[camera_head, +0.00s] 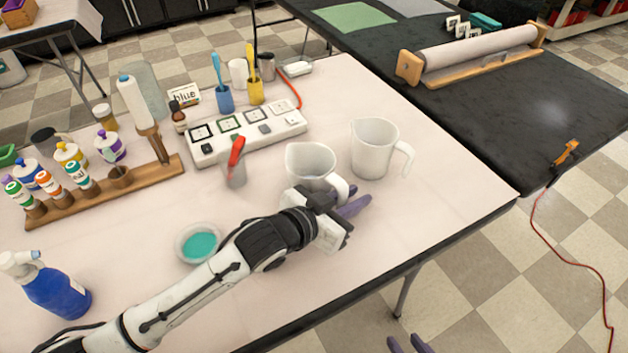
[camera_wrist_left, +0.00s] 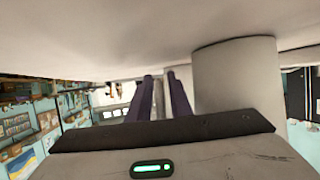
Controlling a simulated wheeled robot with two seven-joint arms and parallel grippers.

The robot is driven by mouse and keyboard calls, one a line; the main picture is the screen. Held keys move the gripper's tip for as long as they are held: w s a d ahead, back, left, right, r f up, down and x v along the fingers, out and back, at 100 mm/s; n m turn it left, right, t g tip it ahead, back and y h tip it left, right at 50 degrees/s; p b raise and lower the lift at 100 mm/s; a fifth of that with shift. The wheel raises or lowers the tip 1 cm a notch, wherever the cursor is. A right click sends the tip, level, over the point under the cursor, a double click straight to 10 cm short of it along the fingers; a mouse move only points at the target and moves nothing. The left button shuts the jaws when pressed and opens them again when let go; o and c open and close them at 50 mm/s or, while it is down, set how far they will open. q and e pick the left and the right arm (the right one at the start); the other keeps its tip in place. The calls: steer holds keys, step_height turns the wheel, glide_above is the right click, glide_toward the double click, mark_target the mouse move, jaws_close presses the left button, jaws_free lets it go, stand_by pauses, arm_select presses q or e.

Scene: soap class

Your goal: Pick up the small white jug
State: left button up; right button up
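The small white jug (camera_head: 311,163) stands upright on the white table, left of a larger white jug (camera_head: 374,147). My left gripper (camera_head: 357,196) is low at the small jug's handle side. Its purple fingers (camera_wrist_left: 161,98) are close together, with a pale strip between them that looks like the handle. The jug's pale body (camera_wrist_left: 236,76) fills the right of the left wrist view. The exact contact on the handle is partly hidden by the gripper. My right gripper (camera_head: 407,345) shows only two spread, empty fingertips at the bottom edge, off the table.
A beaker with a red tool (camera_head: 235,170) stands left of the small jug. A teal-filled bowl (camera_head: 200,243) sits beside my left forearm. A white power strip (camera_head: 248,134), wooden bottle rack (camera_head: 105,190) and blue spray bottle (camera_head: 58,290) are further left. The front right tabletop is clear.

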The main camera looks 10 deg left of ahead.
arm_select(q)
steer(key=shift+c, duration=0.5)
jaws_close()
step_height(320, 180, up, 10)
steer(key=p, duration=0.1)
steer(key=shift+p, duration=0.4)
stand_by(0.8)
